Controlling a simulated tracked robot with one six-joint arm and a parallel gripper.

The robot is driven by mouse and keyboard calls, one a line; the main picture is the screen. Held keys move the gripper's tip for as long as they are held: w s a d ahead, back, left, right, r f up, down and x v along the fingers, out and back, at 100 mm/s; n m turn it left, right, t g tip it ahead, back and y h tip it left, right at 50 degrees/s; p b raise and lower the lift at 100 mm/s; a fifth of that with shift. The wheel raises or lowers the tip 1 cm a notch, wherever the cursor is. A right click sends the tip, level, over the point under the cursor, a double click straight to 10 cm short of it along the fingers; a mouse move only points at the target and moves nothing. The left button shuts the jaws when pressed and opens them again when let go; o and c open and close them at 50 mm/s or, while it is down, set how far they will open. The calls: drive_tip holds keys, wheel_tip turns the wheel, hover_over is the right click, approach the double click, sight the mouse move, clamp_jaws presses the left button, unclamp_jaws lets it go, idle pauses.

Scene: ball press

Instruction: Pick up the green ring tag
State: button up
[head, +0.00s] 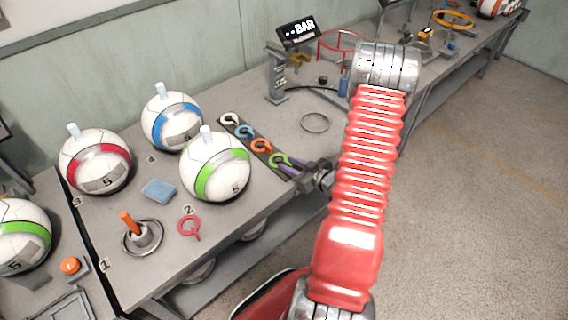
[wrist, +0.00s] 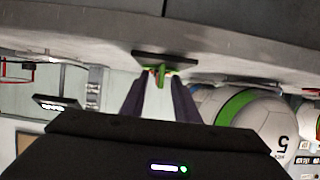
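The green ring tag (head: 279,160) lies at the near right end of a dark strip (head: 260,144) on the bench, beside an orange, a blue and a white tag. My gripper (head: 286,165) is low at the bench edge, with its fingertips right at the green tag. In the wrist view, which looks upside down, the green tag (wrist: 161,74) shows between the tips of my two dark fingers (wrist: 158,82). A clear gap stands between the fingers. I cannot tell whether either tip touches the tag.
A white ball with a green band (head: 215,174) stands close left of my gripper. A red ring tag (head: 189,227) lies in front. A thin metal ring (head: 315,122) lies on the bench behind my gripper.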

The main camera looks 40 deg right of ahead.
drive_tip(key=shift+w+f, duration=0.15)
drive_tip(key=shift+w, duration=0.15)
drive_tip(key=shift+c, duration=0.3)
clamp_jaws()
idle(0.3)
